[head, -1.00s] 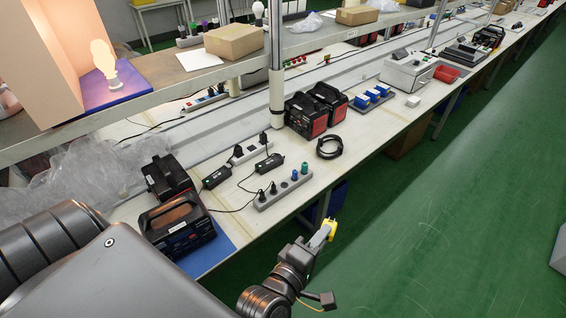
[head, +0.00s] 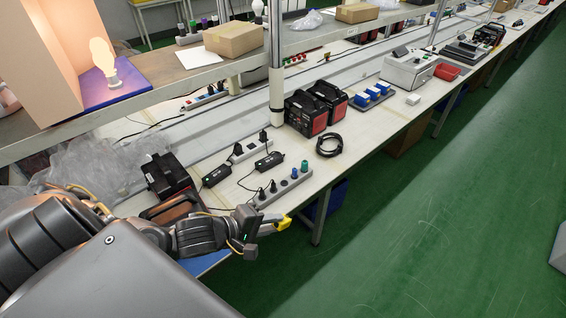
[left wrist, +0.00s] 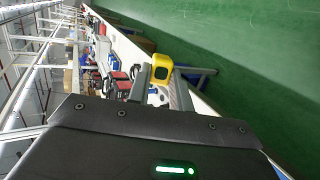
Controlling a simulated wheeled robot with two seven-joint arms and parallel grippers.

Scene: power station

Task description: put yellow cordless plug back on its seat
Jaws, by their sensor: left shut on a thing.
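The yellow cordless plug (head: 284,222) is held at the tip of my left gripper (head: 272,225), just off the front edge of the bench. In the left wrist view the plug (left wrist: 161,68) shows between the two fingers (left wrist: 160,84), which are shut on it. A grey power strip (head: 266,198) lies on the bench behind the gripper. My gripper partly hides the strip's near end. My right gripper is not in view.
Black adapters (head: 268,161) with cords lie behind the strip. A coiled black cable (head: 329,145) lies to its right. A black power station (head: 168,176) stands to the left, near my left arm. The green floor (head: 420,230) in front of the bench is clear.

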